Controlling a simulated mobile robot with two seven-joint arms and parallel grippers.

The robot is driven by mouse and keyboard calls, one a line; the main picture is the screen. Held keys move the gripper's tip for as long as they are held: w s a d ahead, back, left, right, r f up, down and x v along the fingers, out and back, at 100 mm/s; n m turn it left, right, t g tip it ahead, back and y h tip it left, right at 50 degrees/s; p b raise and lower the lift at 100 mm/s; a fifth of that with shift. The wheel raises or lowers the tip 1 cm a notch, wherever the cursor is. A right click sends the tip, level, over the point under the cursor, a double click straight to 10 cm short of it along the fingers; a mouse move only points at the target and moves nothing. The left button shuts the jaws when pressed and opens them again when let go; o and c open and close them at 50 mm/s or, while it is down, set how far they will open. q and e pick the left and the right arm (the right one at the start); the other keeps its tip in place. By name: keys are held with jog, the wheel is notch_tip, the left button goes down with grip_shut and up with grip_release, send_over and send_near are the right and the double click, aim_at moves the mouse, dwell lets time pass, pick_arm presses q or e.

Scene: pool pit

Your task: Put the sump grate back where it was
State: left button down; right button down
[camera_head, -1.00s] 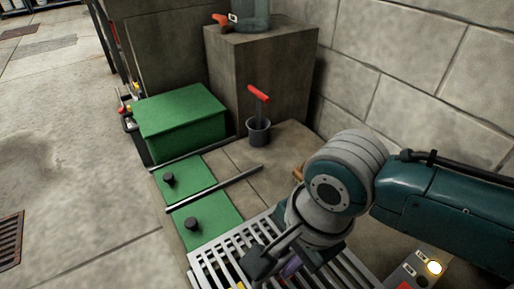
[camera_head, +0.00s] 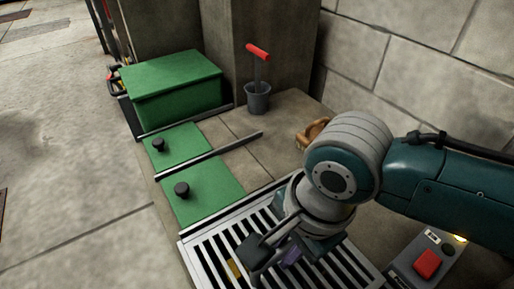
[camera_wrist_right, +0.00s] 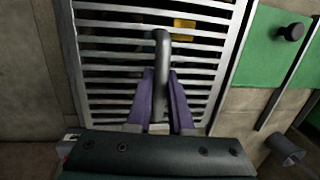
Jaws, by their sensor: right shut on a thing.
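The sump grate (camera_head: 207,229) is a light grey slatted metal panel at the bottom middle of the head view. It fills much of the right wrist view (camera_wrist_right: 232,58), with dark space between its bars. My right gripper (camera_head: 288,257) is over it. Its purple fingers (camera_wrist_right: 161,95) are shut on the grate's upright grey handle (camera_wrist_right: 162,48). Something yellow (camera_wrist_right: 184,28) shows through the bars. I cannot tell whether the grate is fully seated or slightly raised. My left gripper is not in view.
Green panels with black knobs (camera_head: 181,190) lie beyond the grate, split by a dark rail (camera_head: 210,157). A green box (camera_head: 178,87) and a grey bucket with a red-handled tool (camera_head: 257,98) stand behind. A control box with a red button (camera_head: 428,264) is at right, near the block wall.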

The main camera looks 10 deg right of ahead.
aim_at(291, 268)
jog(key=shift+f, duration=0.25)
jog(key=shift+f+b, duration=0.2)
jog(key=shift+b, duration=0.1)
jog(key=c, duration=0.7)
grip_release()
jog(key=shift+c, duration=0.2)
